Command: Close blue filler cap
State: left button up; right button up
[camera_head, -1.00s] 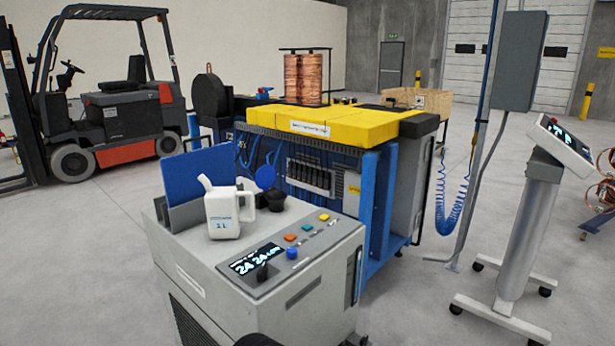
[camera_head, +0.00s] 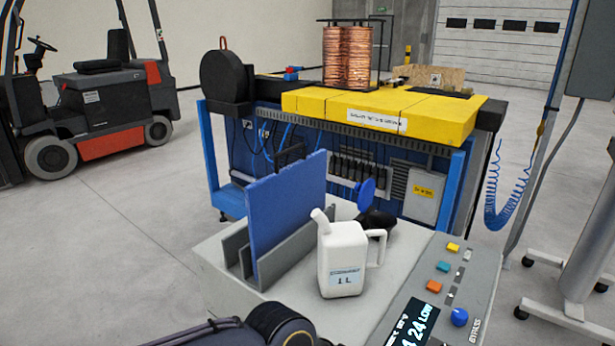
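The blue filler cap (camera_head: 366,190) is a round disc standing up, open, above the black filler neck (camera_head: 378,222) on top of the grey machine. The neck is partly hidden by the handle of a white 1 L jug (camera_head: 342,262) standing upright in front of it. A dark arm part of mine shows at the bottom edge, well in front of the cap. Neither gripper's fingers are in view.
A blue panel (camera_head: 288,215) stands upright in a grey holder (camera_head: 238,245) left of the jug. A control panel (camera_head: 452,300) with buttons and a display is at right. The yellow-topped workbench (camera_head: 440,120) stands behind. Open floor lies left.

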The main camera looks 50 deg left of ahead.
aim_at(366, 191)
jog(key=k+j, duration=0.1)
jog(key=j, duration=0.45)
jog(key=k+j, duration=0.1)
jog(key=j, duration=0.5)
jog(key=k+j, duration=0.1)
jog(key=j, duration=0.45)
jog(key=k+j, duration=0.1)
jog(key=j, duration=0.5)
jog(key=k+j, duration=0.1)
jog(key=j, duration=0.45)
